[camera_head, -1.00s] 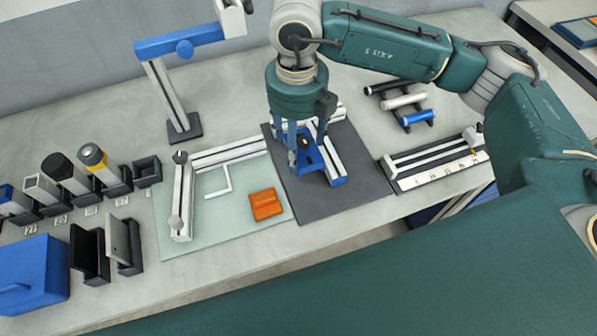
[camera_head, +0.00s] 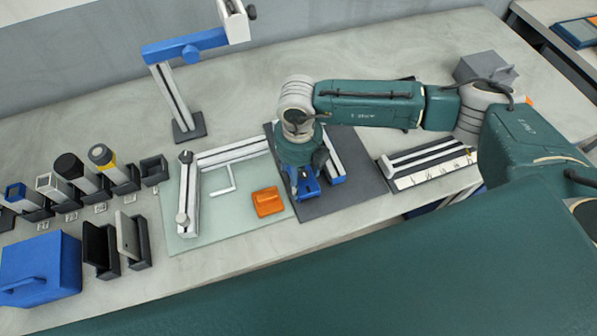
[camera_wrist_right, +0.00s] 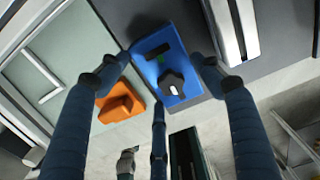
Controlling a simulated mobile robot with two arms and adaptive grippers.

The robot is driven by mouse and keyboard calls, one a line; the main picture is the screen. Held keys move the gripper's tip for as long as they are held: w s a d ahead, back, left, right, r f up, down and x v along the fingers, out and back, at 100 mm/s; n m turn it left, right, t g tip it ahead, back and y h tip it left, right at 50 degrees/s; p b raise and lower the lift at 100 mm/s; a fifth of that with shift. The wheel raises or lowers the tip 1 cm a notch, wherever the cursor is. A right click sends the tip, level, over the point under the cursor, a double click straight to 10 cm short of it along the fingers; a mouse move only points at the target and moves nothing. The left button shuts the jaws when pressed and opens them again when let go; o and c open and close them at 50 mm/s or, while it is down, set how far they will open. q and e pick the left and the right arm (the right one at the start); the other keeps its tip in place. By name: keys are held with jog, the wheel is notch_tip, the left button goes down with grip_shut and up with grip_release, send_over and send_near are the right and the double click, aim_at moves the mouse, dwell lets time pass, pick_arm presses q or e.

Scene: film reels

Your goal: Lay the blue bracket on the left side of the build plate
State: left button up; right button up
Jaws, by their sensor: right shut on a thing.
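The blue bracket (camera_head: 308,189) is over the front part of the dark mat (camera_head: 345,205); I cannot tell whether it touches the mat. My right gripper (camera_head: 304,184) is shut on it from above. In the right wrist view the fingers of the gripper (camera_wrist_right: 161,72) stand around the blue bracket (camera_wrist_right: 182,88), which has a dark block on top. The pale green build plate (camera_head: 195,235) lies directly left of the mat. It carries a light rail fence at its left and back, a thin white L-shaped mark (camera_head: 222,184) and an orange bracket (camera_head: 268,201) at its right. My left gripper is not in view.
A rail (camera_head: 335,160) stands on the mat beside the gripper. A post with a blue arm (camera_head: 185,47) rises behind the plate. Holders with tubes (camera_head: 75,172) and a blue case (camera_head: 40,268) are at the left. A railed fixture (camera_head: 430,165) is at the right.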

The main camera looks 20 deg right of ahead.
jog(key=shift+f, duration=0.15)
jog(key=o, duration=1.4)
